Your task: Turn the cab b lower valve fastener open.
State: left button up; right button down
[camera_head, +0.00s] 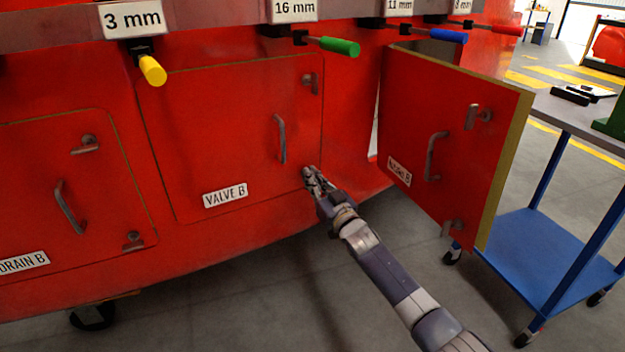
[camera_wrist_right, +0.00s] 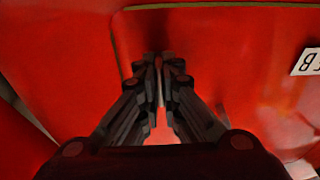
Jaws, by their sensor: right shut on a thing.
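The red valve panel (camera_head: 225,140) of cab b is closed in the head view and carries a "VALVE B" label (camera_head: 225,194). Its upper fastener (camera_head: 310,83) is a small grey latch at the top right corner, and its grey handle (camera_head: 280,139) is below. My right gripper (camera_head: 309,172) is at the panel's lower right corner, shut on the lower valve fastener, which it mostly hides. In the right wrist view the fingers (camera_wrist_right: 158,75) meet around a thin grey piece against the red surface. My left gripper is not in view.
To the right, another red panel (camera_head: 450,130) stands open, swung outward close to my right arm. A blue cart (camera_head: 555,255) is beyond it. Screwdrivers with yellow (camera_head: 152,70), green (camera_head: 340,46) and blue (camera_head: 449,37) handles hang above.

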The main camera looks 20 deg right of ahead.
jog(key=c, duration=1.8)
grip_release()
jog(key=shift+s+f, duration=0.1)
jog(key=v, duration=1.2)
